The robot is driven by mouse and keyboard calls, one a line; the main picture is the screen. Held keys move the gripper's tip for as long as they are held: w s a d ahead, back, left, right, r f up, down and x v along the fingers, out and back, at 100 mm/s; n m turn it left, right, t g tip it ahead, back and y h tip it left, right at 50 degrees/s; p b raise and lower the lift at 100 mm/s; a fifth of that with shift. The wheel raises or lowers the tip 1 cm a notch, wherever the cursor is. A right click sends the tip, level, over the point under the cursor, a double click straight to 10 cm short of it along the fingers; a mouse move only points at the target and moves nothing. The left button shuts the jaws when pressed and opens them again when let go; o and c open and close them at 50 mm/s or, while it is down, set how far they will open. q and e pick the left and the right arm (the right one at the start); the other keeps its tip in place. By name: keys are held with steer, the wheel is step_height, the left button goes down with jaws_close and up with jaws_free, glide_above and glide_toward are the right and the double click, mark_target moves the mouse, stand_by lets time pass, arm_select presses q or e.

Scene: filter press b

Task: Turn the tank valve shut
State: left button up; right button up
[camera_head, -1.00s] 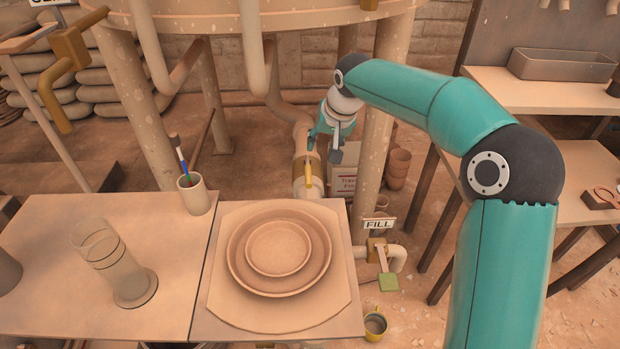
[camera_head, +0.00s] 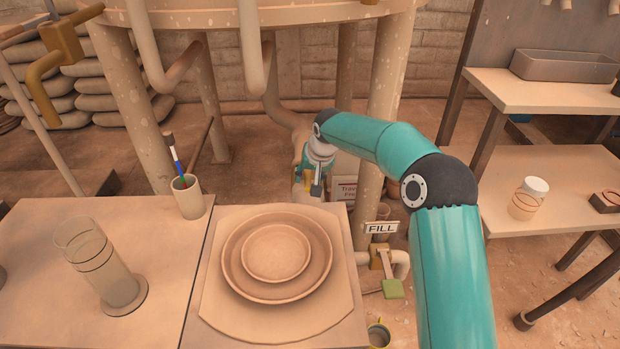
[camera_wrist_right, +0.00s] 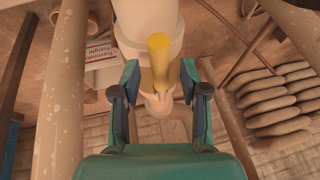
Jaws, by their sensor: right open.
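The tank valve's yellow lever (camera_wrist_right: 158,55) sits on the pale outlet pipe (camera_wrist_right: 145,20) and shows clearly in the right wrist view. My right gripper (camera_wrist_right: 160,92) is open, with one finger on each side of the lever's near end; there is a gap on both sides. In the head view my right gripper (camera_head: 308,182) is under the tank (camera_head: 290,14), at the pipe, and the arm and fingers mostly hide the lever there. My left gripper is not in view.
Tank legs (camera_head: 386,90) stand close to my right arm. A table with stacked round plates (camera_head: 275,252), a glass cylinder (camera_head: 105,270) and a cup (camera_head: 188,197) is in front. A sign (camera_wrist_right: 98,55) stands near the pipe.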

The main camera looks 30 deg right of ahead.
jaws_close()
stand_by(0.3)
